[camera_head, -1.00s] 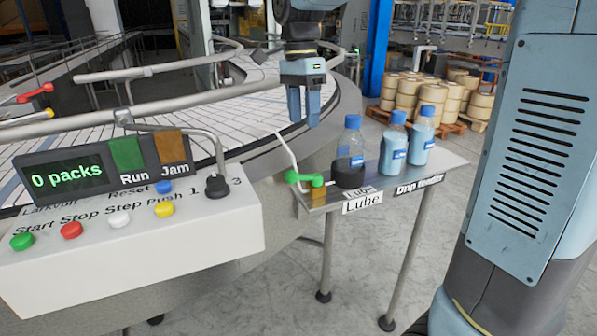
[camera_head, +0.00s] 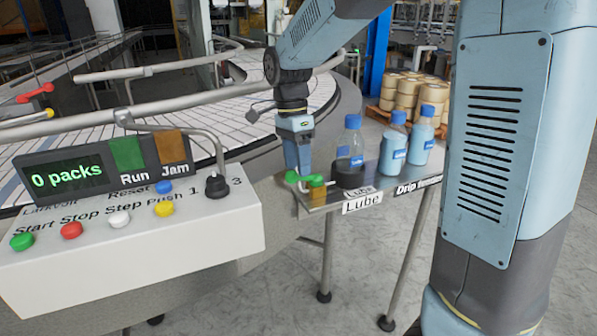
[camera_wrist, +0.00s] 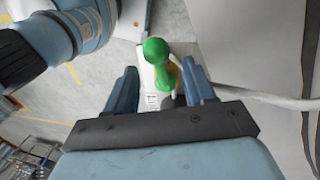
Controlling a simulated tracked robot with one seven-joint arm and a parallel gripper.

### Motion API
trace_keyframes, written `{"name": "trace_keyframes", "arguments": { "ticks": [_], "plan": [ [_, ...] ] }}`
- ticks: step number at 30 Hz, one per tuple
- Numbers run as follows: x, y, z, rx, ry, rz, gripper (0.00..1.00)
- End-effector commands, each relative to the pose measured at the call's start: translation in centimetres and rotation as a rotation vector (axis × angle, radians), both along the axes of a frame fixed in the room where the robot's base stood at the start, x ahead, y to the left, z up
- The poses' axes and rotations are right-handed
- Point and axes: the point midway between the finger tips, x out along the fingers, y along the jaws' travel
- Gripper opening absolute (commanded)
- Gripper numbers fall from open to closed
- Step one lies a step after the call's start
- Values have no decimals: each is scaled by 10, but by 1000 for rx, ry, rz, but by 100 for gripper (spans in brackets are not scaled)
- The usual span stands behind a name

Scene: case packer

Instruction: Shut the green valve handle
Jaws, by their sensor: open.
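The green valve handle (camera_head: 304,180) sits at the left end of the small metal shelf, by the Lube label. In the wrist view the handle (camera_wrist: 160,62) shows as a green bar with rounded ends, lying between and beyond my two fingers. My gripper (camera_head: 300,168) points down just above the handle, its fingertips very close to it. In the wrist view my gripper (camera_wrist: 162,88) has its fingers apart, one on each side of the handle. No contact can be made out. The handle's brass-coloured body is mostly hidden.
Two bottles with pale blue liquid, one near (camera_head: 393,150) and one farther right (camera_head: 421,138), share the shelf (camera_head: 350,200). A control panel (camera_head: 130,240) is at left. A thin pipe runs beside the valve.

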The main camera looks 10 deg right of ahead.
Motion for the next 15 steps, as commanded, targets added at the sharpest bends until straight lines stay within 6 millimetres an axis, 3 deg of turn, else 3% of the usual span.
{"name": "trace_keyframes", "arguments": {
  "ticks": [6, 15],
  "plan": [
    [-4, -2, -22, 0, 0, -1, 54],
    [-5, -3, -27, 0, -1, -2, 54]
  ]
}}
